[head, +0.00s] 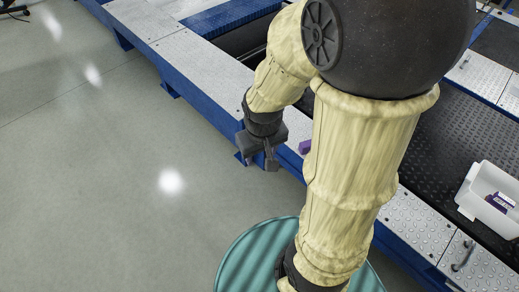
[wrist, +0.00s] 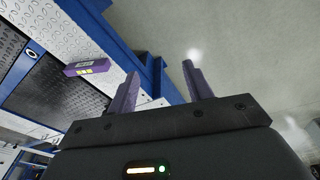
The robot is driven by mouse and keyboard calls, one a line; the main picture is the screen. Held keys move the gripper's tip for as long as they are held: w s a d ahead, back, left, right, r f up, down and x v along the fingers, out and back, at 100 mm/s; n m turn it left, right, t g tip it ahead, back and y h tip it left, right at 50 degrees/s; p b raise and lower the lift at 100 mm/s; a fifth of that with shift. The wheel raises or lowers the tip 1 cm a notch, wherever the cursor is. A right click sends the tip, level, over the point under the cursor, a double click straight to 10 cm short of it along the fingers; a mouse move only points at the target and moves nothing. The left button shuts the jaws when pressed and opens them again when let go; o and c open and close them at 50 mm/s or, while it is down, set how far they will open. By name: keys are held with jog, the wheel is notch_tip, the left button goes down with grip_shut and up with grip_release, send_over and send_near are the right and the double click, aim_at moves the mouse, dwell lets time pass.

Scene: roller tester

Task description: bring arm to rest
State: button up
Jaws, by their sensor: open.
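My gripper (head: 262,158) hangs beside the blue frame of the roller tester, at the end of my folded cream arm in the head view. In the wrist view, my gripper (wrist: 160,88) shows its two fingers apart with nothing between them. Floor and part of the blue frame show behind the fingers. A purple box (wrist: 91,67) with a label lies on the metal plate to the left of the fingers, apart from them. The same box shows in the head view (head: 305,147), partly hidden behind my arm.
A white bin (head: 467,203) with purple boxes in it stands on the dark tread surface (head: 437,150) at the right. The blue frame (head: 206,110) edges the tester. A round teal-topped thing (head: 245,262) is below my arm. Grey floor (head: 90,190) at the left is clear.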

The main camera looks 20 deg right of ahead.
jog(key=shift+s+a+r+m+t, duration=0.15)
jog(key=shift+a+r+m+t, duration=0.1)
jog(key=shift+r+m+t, duration=0.3)
jog(key=shift+r, duration=0.1)
notch_tip(320, 180, up, 39)
jog(key=p, duration=3.9)
jog(key=shift+r, duration=0.2)
jog(key=shift+s, duration=0.1)
